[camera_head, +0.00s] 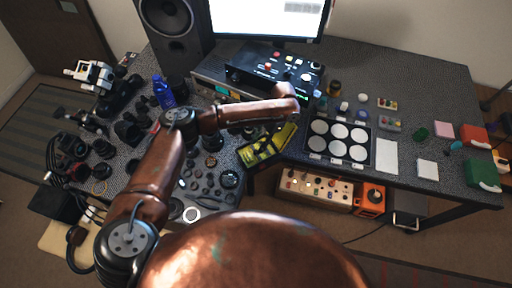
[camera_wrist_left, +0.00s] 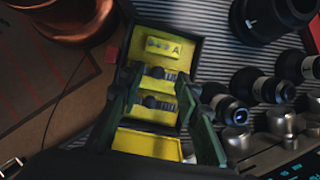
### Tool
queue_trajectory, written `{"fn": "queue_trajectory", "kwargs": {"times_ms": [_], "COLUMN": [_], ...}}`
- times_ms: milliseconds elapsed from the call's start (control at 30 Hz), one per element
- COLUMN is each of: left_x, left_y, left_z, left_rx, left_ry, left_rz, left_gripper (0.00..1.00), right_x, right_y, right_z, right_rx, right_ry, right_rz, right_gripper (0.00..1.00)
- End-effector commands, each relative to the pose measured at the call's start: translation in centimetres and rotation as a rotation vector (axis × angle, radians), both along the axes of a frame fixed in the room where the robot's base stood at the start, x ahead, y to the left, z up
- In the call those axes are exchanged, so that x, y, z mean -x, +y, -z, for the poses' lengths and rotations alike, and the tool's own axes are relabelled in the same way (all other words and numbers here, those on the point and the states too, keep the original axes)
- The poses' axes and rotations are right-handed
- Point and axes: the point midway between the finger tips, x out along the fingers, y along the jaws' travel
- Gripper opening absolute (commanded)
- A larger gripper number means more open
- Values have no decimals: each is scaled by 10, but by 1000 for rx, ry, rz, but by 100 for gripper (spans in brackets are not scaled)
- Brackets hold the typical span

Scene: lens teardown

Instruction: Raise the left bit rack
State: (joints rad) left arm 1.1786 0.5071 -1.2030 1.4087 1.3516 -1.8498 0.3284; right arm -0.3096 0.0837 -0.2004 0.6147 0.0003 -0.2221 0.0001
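A dark case with yellow racks (camera_head: 265,148) sits at the front edge of the table, tilted in the head view. In the left wrist view the yellow bit racks (camera_wrist_left: 155,98) fill the middle, with dark bits across them and a label panel marked A (camera_wrist_left: 163,46) at the far end. My left arm reaches over the table to the case. My right gripper is not in view.
Several black lens parts (camera_wrist_left: 260,95) stand right of the case in the wrist view. In the head view a tray of white discs (camera_head: 340,140) lies just right of the case, small dark parts (camera_head: 205,178) lie left of it, and an electronics unit (camera_head: 270,68) stands behind.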

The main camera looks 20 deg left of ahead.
Motion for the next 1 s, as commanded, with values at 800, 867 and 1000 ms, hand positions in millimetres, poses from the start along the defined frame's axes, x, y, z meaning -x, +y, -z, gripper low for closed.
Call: {"fn": "queue_trajectory", "kwargs": {"times_ms": [800,867,1000], "left_x": [11,11,11], "left_y": [11,11,11], "left_z": [37,37,37], "left_rx": [0,0,1], "left_ry": [-1,-1,-2], "left_rz": [-1,-1,-1], "left_gripper": [18,14,4], "right_x": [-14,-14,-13], "right_y": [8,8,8], "right_z": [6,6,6], "right_rx": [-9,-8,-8], "right_ry": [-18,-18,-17], "right_rz": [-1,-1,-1], "right_gripper": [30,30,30]}}
